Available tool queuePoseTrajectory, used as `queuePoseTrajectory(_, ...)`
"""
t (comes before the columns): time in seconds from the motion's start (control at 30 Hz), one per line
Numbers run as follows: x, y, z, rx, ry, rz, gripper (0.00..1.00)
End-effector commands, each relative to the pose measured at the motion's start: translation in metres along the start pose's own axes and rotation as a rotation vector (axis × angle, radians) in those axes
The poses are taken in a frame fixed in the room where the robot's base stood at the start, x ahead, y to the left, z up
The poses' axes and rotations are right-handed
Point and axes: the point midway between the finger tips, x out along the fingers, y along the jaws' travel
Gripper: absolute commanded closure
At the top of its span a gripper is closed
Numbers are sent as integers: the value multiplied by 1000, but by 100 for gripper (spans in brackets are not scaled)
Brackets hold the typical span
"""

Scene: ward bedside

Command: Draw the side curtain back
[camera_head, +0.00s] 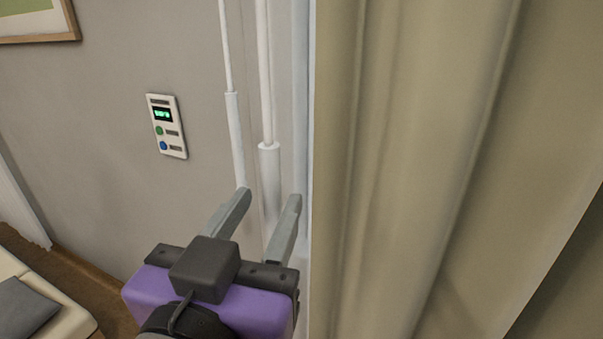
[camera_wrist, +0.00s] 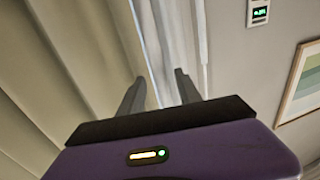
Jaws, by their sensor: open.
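The beige side curtain (camera_head: 430,150) hangs in tall folds and fills the right half of the head view. It also fills the left of the wrist view (camera_wrist: 75,60). My gripper (camera_head: 268,200) is open, just left of the curtain's near edge in the head view. Two white rods with thicker lower ends, a left one (camera_head: 236,135) and a right one (camera_head: 269,185), hang by the fingers. The right rod appears between the fingertips; I cannot tell its depth. In the wrist view my gripper's fingers (camera_wrist: 158,80) are spread, with pale upright strips beyond.
A wall panel (camera_head: 166,126) with a green display is on the grey wall. A framed picture (camera_head: 38,22) hangs at the upper left. A cream padded piece (camera_head: 45,300) with a grey cushion stands at the lower left.

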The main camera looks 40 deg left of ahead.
Motion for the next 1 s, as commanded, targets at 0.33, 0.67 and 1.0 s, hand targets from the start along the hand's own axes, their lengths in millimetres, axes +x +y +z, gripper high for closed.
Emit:
queuePoseTrajectory(0.33,50,0,-1,0,-1,0,59)
queuePoseTrajectory(0.67,61,0,0,1,1,-1,59)
queuePoseTrajectory(1.0,61,0,0,0,1,-2,100)
